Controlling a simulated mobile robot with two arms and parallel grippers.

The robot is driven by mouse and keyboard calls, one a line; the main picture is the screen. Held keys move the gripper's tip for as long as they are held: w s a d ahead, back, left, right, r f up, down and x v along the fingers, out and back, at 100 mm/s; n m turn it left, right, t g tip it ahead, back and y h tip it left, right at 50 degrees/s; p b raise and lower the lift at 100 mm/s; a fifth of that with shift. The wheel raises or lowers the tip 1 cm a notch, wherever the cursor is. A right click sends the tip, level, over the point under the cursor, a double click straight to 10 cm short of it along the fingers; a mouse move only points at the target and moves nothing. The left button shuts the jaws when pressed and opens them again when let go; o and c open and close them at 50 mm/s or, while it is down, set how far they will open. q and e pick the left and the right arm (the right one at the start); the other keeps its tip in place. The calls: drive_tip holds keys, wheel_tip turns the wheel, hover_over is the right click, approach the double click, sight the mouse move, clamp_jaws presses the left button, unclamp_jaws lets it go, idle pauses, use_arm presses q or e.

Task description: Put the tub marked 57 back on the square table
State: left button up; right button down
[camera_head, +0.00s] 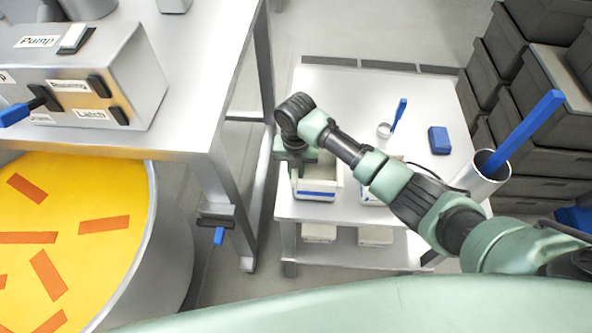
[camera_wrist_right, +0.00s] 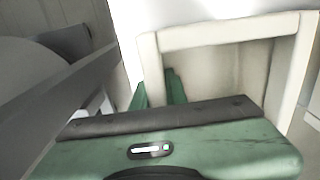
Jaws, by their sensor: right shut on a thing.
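My right arm reaches over a white-topped table (camera_head: 430,105) with a lower shelf. My right gripper (camera_head: 298,165) is shut on the left wall of an open cream tub (camera_head: 318,195) with a blue stripe, at the table's front left corner. In the right wrist view the cream tub (camera_wrist_right: 222,38) fills the top right, and a green finger (camera_wrist_right: 175,87) of the gripper is at its wall. No number is readable on the tub. I cannot tell whether it rests on the table or is just above it. My left gripper is not in view.
Another cream tub (camera_head: 370,196) is partly behind my arm. Two pale tubs (camera_head: 320,232) (camera_head: 375,236) are on the lower shelf. A steel bench (camera_head: 215,75) is left; dark crates (camera_head: 540,100) are right.

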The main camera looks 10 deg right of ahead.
drive_tip(key=shift+f, duration=0.25)
drive_tip(key=shift+f, duration=0.15)
drive_tip(key=c, duration=1.4)
unclamp_jaws()
drive_tip(key=shift+c, duration=0.2)
drive_tip(key=shift+r, duration=0.3)
wheel_tip(320, 180, up, 12)
drive_tip(key=shift+f+b, duration=0.1)
drive_tip(key=shift+b, duration=0.65)
